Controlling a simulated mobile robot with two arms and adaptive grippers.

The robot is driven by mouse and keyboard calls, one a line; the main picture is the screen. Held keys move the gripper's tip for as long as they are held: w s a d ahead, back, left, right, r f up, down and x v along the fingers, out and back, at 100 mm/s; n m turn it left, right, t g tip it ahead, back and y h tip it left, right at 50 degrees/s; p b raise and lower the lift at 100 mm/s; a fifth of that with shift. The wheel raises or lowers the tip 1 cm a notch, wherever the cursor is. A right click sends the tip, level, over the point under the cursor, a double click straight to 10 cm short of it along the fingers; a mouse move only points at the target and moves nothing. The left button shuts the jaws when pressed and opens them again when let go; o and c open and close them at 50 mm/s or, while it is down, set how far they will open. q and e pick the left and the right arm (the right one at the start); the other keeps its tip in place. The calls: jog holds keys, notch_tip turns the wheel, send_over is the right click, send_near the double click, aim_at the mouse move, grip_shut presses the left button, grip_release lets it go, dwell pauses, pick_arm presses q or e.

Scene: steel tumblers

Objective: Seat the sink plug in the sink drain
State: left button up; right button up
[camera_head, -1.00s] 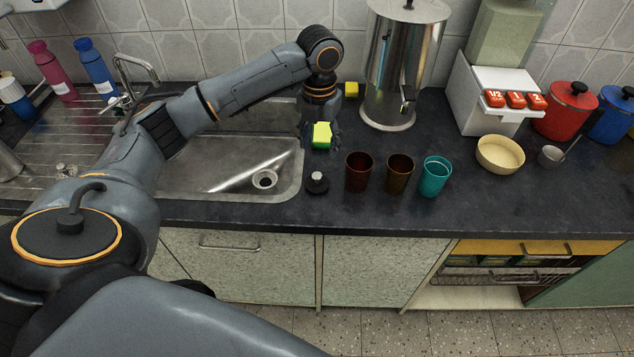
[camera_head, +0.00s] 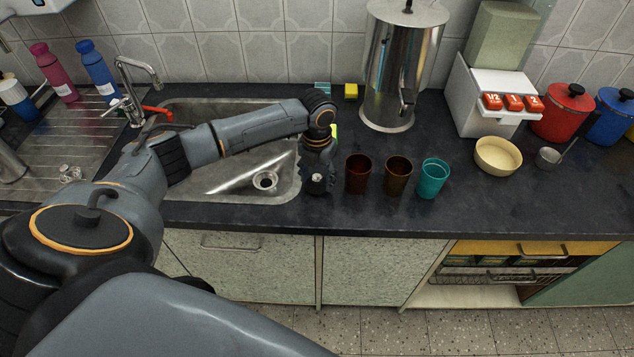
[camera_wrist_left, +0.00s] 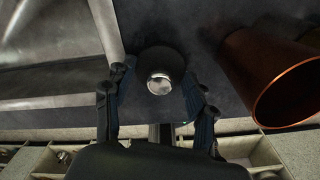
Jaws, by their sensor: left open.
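The sink plug (camera_head: 317,178), black with a pale metal knob on top, stands on the dark counter just right of the sink. It also shows in the left wrist view (camera_wrist_left: 158,68). My left gripper (camera_head: 317,187) is right over and around it, pointing down. In the left wrist view its open fingers (camera_wrist_left: 158,108) lie to either side of the plug, with a gap visible at each side. The sink drain (camera_head: 265,181) is an empty round opening in the steel basin (camera_head: 225,178), left of the gripper. My right gripper is out of view.
A dark red-brown tumbler (camera_head: 358,174) stands close right of the gripper, then a brown tumbler (camera_head: 397,176) and a teal tumbler (camera_head: 433,178). A yellow-green sponge (camera_head: 334,131) is partly hidden behind the gripper. A steel urn (camera_head: 400,70) stands behind.

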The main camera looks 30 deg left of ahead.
pick_arm(q)
grip_shut()
dwell(0.3)
